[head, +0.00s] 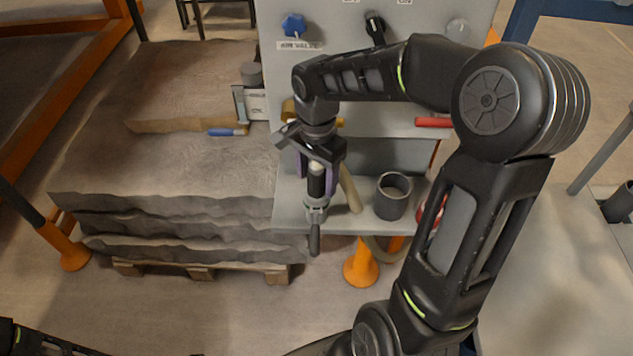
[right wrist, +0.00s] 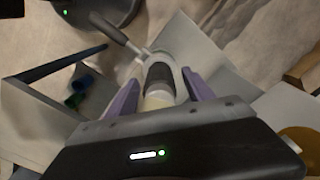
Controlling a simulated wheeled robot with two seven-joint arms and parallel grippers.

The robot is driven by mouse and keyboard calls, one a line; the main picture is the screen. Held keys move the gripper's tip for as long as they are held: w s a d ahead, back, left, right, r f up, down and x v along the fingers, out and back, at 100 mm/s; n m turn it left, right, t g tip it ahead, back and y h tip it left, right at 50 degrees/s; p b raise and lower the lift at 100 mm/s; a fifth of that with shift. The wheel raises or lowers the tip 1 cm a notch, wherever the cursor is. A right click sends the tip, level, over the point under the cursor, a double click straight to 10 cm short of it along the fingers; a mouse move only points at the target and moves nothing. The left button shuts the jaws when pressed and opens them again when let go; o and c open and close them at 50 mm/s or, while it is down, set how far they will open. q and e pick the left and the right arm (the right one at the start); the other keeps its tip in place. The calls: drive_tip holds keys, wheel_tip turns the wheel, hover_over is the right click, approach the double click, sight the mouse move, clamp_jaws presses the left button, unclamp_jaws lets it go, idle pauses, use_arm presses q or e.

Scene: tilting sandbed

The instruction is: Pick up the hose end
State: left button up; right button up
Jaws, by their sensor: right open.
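The hose end (head: 316,182) is a dark cylinder with a pale tip and a grey fitting with a black lever below it. It is at the front left of the grey shelf. My right gripper (head: 318,174) is over it, with purple fingers on either side. In the right wrist view, the hose end (right wrist: 160,76) lies between the two open fingers (right wrist: 161,82), with gaps visible on both sides. Whether anything touches lower down is hidden. Only a dark piece of my left arm shows at the bottom left; its gripper is out of view.
A dark grey cup (head: 392,196) stands on the shelf (head: 290,212), right of the gripper. The upright panel (head: 340,22) has a blue knob (head: 294,25). A layered sand block (head: 170,165) with a blue-handled tool (head: 226,131) lies left. An orange foot (head: 361,268) is below.

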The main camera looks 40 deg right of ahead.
drive_tip(key=shift+c, duration=0.3)
clamp_jaws()
idle(0.7)
